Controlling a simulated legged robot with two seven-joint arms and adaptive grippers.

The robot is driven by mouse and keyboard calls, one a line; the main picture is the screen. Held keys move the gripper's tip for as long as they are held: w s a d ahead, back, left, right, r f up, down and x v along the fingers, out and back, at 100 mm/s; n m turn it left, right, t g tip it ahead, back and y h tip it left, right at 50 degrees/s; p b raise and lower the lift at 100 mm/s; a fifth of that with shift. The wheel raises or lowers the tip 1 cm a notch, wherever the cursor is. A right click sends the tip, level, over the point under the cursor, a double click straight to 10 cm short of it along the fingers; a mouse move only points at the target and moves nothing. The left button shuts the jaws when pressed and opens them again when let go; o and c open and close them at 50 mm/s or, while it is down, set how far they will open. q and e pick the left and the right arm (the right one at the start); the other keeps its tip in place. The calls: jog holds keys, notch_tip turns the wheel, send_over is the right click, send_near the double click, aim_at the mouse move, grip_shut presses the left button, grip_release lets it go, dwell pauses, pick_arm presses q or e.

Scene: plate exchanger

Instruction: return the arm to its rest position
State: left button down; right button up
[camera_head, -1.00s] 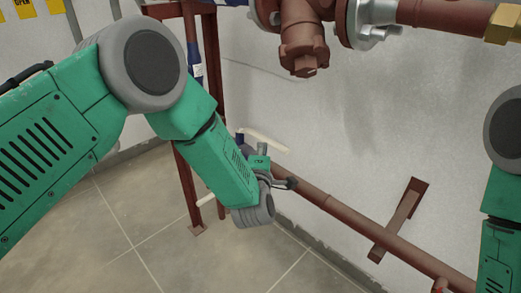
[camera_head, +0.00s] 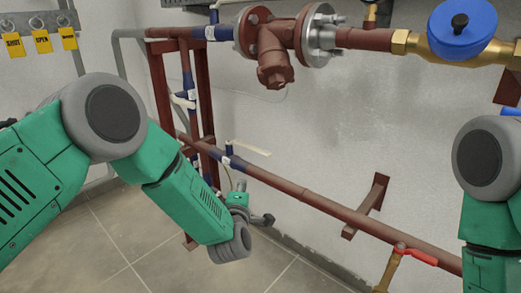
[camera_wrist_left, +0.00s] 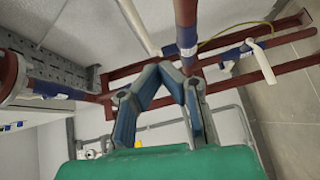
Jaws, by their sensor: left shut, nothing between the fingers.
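My left arm (camera_head: 185,205) comes in from the left in the head view, bent, with its forearm sloping down to the right. My left gripper (camera_head: 266,219) is small and partly hidden behind its wrist there, in front of the wall and below the lower brown pipe. In the left wrist view, the left gripper (camera_wrist_left: 170,72) has its blue-padded fingers drawn together at the tips, with nothing held. A brown vertical pipe appears just beyond the tips; I cannot tell the gap. My right arm (camera_head: 487,195) shows at the right edge; its gripper is out of view.
A lower brown pipe (camera_head: 310,202) runs along the wall beside my left forearm. A brown frame (camera_head: 157,90) stands behind it. A red-handled valve (camera_head: 415,257) is at lower right. Tiled floor (camera_head: 100,240) is open.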

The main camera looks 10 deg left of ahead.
pick_arm(q)
jog(key=s+a+f+m+g, duration=0.45)
jog(key=s+f, duration=0.25)
jog(key=s, duration=0.3)
jog(key=s+a+f+m+g+h, duration=0.1)
jog(key=s+a+f+m+g, duration=0.2)
jog(key=s+f+m, duration=0.35)
jog(key=s+a+f+m+g, duration=0.35)
jog(key=s+f, duration=0.45)
jog(key=s, duration=0.4)
jog(key=s+a+m+g, duration=0.2)
jog(key=s+a+g, duration=0.15)
jog(key=s, duration=0.55)
jog(key=s+a+m+g, duration=0.2)
jog(key=s+a+g, duration=0.15)
jog(key=s, duration=0.65)
notch_tip(320, 180, up, 15)
jog(key=w+t+p, duration=0.1)
jog(key=p, duration=1.3)
jog(key=shift+w+f, duration=0.15)
jog(key=shift+w, duration=0.05)
pick_arm(e)
notch_tip(320, 180, up, 15)
jog(key=shift+a, duration=0.4)
pick_arm(q)
jog(key=shift+n, duration=0.25)
pick_arm(e)
jog(key=shift+w+d+f, duration=0.1)
